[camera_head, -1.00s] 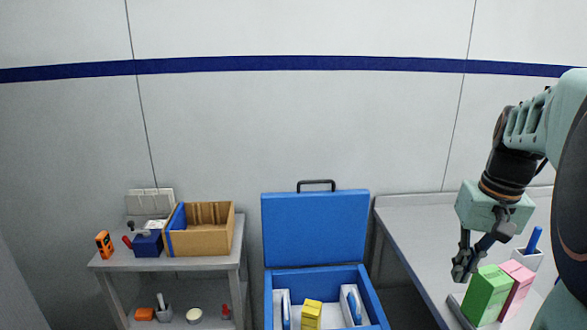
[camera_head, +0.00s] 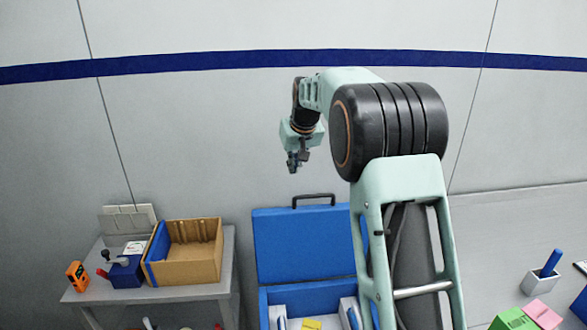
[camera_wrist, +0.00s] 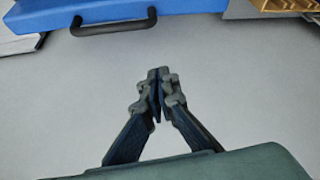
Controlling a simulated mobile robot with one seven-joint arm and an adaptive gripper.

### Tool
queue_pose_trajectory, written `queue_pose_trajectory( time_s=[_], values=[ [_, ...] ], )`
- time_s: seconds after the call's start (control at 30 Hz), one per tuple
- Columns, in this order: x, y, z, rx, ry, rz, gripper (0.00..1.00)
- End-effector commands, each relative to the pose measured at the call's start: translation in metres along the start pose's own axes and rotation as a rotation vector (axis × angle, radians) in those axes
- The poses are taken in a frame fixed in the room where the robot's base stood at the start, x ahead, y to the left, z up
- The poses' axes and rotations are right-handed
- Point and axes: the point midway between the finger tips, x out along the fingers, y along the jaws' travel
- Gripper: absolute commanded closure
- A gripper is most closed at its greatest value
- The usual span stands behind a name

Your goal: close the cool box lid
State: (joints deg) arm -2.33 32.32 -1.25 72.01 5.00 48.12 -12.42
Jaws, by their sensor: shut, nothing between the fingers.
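The blue cool box (camera_head: 307,296) stands on the floor between the side table and the right bench. Its blue lid (camera_head: 290,246) stands open and upright, with a black handle (camera_head: 313,199) on its top edge. In the wrist view, the lid's edge (camera_wrist: 160,10) and the handle (camera_wrist: 113,26) show at the top left. My gripper (camera_head: 294,167) is shut and empty, in the air above the handle and apart from it. In the wrist view its fingertips (camera_wrist: 160,75) meet over bare grey. My arm hides the right part of the lid and box.
The left side table holds a cardboard box (camera_head: 190,265), a blue box (camera_head: 125,272) and an orange device (camera_head: 77,276). A yellow item (camera_head: 312,324) lies in the cool box. The right bench holds a green box (camera_head: 512,320) and a pen cup (camera_head: 541,281).

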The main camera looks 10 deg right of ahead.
Motion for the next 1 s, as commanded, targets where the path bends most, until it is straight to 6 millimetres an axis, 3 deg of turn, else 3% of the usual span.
queue_pose_trajectory(
  time_s=[0.4,0.7,1.0],
  values=[
    [0.082,0.000,0.002,0.000,-0.003,0.000,1.00],
    [0.069,0.000,0.030,-0.001,-0.004,0.000,1.00],
    [0.067,0.000,0.039,-0.001,-0.003,0.000,1.00]
  ],
)
